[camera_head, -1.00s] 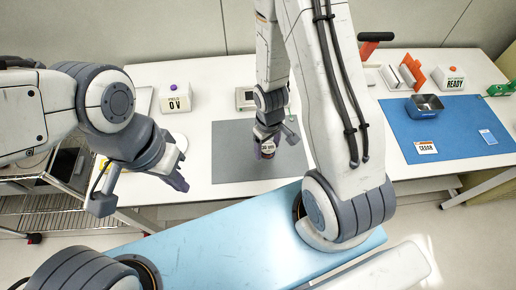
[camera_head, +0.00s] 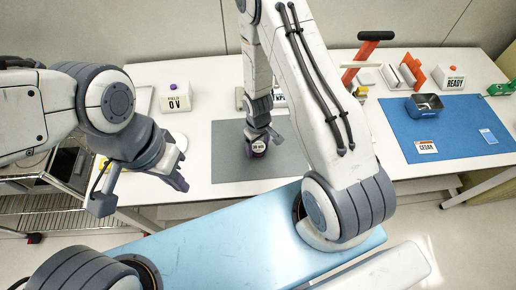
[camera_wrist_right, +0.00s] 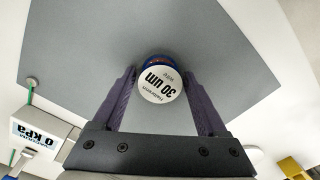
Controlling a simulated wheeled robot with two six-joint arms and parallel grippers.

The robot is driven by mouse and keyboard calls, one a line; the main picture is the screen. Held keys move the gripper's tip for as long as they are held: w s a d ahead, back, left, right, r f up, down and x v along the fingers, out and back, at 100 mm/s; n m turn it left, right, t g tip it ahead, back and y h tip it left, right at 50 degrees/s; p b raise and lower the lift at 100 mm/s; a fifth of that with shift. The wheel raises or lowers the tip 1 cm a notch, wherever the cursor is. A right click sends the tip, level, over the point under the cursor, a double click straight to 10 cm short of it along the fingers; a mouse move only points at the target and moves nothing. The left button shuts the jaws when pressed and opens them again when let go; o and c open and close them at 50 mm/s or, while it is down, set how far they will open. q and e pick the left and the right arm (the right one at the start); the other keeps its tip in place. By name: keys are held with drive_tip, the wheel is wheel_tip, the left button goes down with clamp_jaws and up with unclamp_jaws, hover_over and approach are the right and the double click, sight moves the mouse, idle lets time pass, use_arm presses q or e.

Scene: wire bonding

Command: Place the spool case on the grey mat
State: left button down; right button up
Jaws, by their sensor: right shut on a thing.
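The spool case (camera_wrist_right: 160,85) is a small round can with a white lid marked 30 um. In the head view the spool case (camera_head: 258,146) is over the middle of the grey mat (camera_head: 226,165). My right gripper (camera_wrist_right: 165,90) has its purple fingers on both sides of the case and is shut on it. The case looks upright. I cannot tell whether its base touches the mat. My left gripper (camera_head: 176,180) hangs left of the mat, away from the case; its finger gap is not clear.
A blue mat (camera_head: 455,135) at the right carries a metal bin (camera_head: 424,106) and a CEDAR card (camera_head: 426,147). A 0 V box (camera_head: 175,97) stands at the back left. A 0 kPa box (camera_wrist_right: 40,138) is behind the grey mat. The mat is otherwise clear.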

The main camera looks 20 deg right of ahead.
sight(258, 147)
drive_tip(key=shift+f, duration=0.1)
drive_tip(key=o, duration=1.4)
drive_tip(key=shift+o, duration=0.2)
wheel_tip(258, 147, up, 6)
drive_tip(key=p, duration=0.5)
drive_tip(key=shift+r, duration=0.2)
drive_tip(key=s+a+r+n, duration=0.1)
drive_tip(key=s+a+r, duration=0.15)
drive_tip(key=r, duration=0.45)
drive_tip(key=s+a+r+b, duration=0.1)
drive_tip(key=s+a+r, duration=0.1)
drive_tip(key=a+r, duration=0.3)
drive_tip(key=s+a+r+n, duration=0.1)
drive_tip(key=s+a+r, duration=0.15)
drive_tip(key=r, duration=0.55)
drive_tip(key=s+a+r+n+y, duration=0.1)
drive_tip(key=s+a+r, duration=0.2)
drive_tip(key=s+r, duration=0.4)
drive_tip(key=s, duration=0.4)
drive_tip(key=shift+s+r+n, duration=0.25)
drive_tip(key=shift+r+n, duration=0.05)
drive_tip(key=shift+r, duration=0.1)
